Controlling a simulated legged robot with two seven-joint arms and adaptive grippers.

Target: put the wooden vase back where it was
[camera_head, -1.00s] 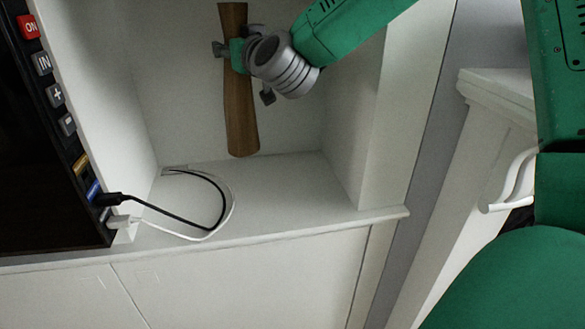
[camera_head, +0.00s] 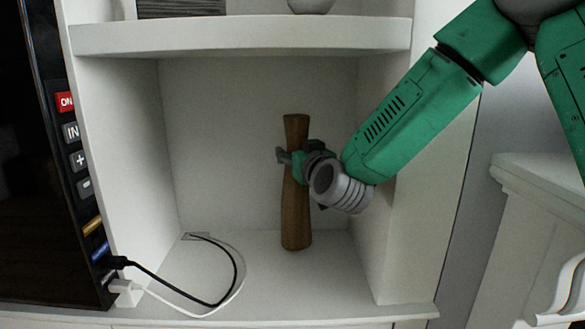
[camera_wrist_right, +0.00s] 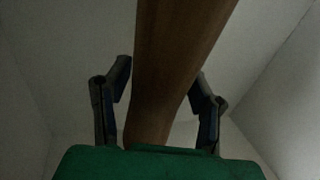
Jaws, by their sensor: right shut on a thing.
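The wooden vase (camera_head: 296,215) is tall, brown and narrow-waisted. In the head view it is close to upright inside a white cabinet niche. Its lower end shows against the niche floor (camera_head: 335,275); I cannot tell whether it touches. My right gripper (camera_head: 291,160) comes in from the right and is shut on the vase above its middle. In the right wrist view the vase (camera_wrist_right: 178,55) runs between the two fingers of the right gripper (camera_wrist_right: 160,90). My left gripper is not in view.
A black and a white cable (camera_head: 215,300) lie on the niche floor at left. A dark screen with buttons (camera_head: 85,190) stands at the left edge. A shelf (camera_head: 240,36) above carries a grey bowl-like thing (camera_head: 311,5). A white mantel-like piece (camera_head: 530,220) stands right.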

